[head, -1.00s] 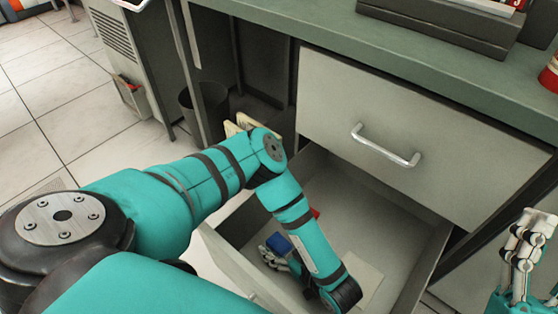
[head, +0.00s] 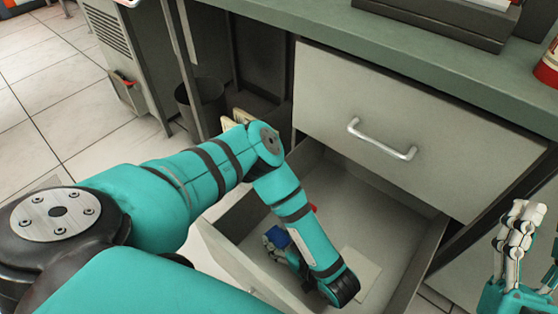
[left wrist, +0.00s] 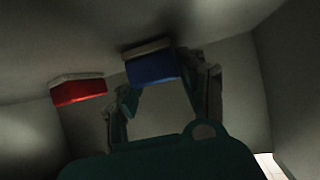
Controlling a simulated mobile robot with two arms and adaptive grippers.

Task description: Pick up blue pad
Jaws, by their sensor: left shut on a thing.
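The blue pad (head: 279,236) is inside the open lower drawer (head: 395,285). It also shows in the left wrist view (left wrist: 152,68), between the fingers of my left gripper (left wrist: 166,84). My left gripper reaches down into the drawer and is shut on the blue pad. In the head view the left gripper (head: 270,245) is partly hidden by my own arm. A red pad (left wrist: 78,92) is beside the blue one, apart from it. In the head view only a small part of the red pad (head: 313,208) shows past my arm. My right gripper (head: 517,228) is at the right edge, outside the drawer, with its fingers upward.
A shut drawer with a metal handle (head: 382,140) is above the open one, under the green countertop (head: 430,75). A pale flat sheet (head: 362,270) lies on the drawer floor. The drawer walls stand close around my left gripper. A dark bin (head: 203,102) stands behind.

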